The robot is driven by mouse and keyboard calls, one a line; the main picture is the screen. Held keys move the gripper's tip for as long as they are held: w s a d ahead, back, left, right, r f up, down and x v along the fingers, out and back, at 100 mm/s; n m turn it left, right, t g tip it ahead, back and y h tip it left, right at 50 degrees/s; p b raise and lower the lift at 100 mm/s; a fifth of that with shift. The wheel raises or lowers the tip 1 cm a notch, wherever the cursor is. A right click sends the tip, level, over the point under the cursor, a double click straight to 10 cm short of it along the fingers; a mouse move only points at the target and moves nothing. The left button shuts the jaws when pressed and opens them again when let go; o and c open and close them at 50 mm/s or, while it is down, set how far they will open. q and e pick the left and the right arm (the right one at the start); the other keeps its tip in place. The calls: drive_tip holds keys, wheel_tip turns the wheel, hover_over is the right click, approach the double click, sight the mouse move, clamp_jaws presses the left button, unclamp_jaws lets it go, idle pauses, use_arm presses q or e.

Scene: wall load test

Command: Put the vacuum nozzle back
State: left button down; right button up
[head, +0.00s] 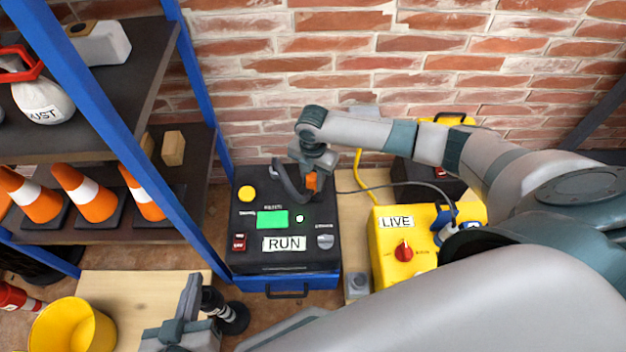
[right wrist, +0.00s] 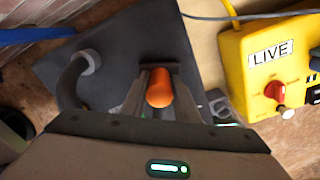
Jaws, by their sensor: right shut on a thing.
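My right gripper (head: 312,178) is above the black machine (head: 284,258) with the RUN label. It is shut on an orange piece (right wrist: 159,88), which looks like the grip of the vacuum nozzle. The orange piece also shows in the head view (head: 311,182). A dark grey hose (right wrist: 70,82) curves beside the gripper over the machine top; its join to the orange piece is hidden. Whether the nozzle touches the machine cannot be told. My left gripper (head: 188,312) is low in the head view, beside a black part with a round base (head: 232,318); its jaw opening is unclear.
A yellow box (head: 386,262) marked LIVE, with a red knob, stands right of the machine. A grey cable (head: 395,186) runs toward it. Blue-framed shelves (head: 108,110) with orange cones stand at left. A yellow bucket (head: 72,328) is at lower left. A brick wall (head: 270,90) closes the back.

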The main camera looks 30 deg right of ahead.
drive_tip(key=shift+f, duration=0.1)
drive_tip(key=o, duration=1)
drive_tip(key=shift+r, duration=0.6)
wheel_tip(320, 180, up, 10)
drive_tip(key=shift+f+p, duration=0.1)
drive_tip(key=shift+p, duration=1.05)
use_arm(q)
drive_tip(key=s+a+f+g+y, duration=0.1)
drive_tip(key=s+a+f+g, duration=0.2)
drive_tip(key=s+f+g, duration=0.1)
drive_tip(key=shift+s+f, duration=0.35)
drive_tip(key=shift+f, duration=0.25)
use_arm(e)
drive_tip(key=shift+r, duration=0.65)
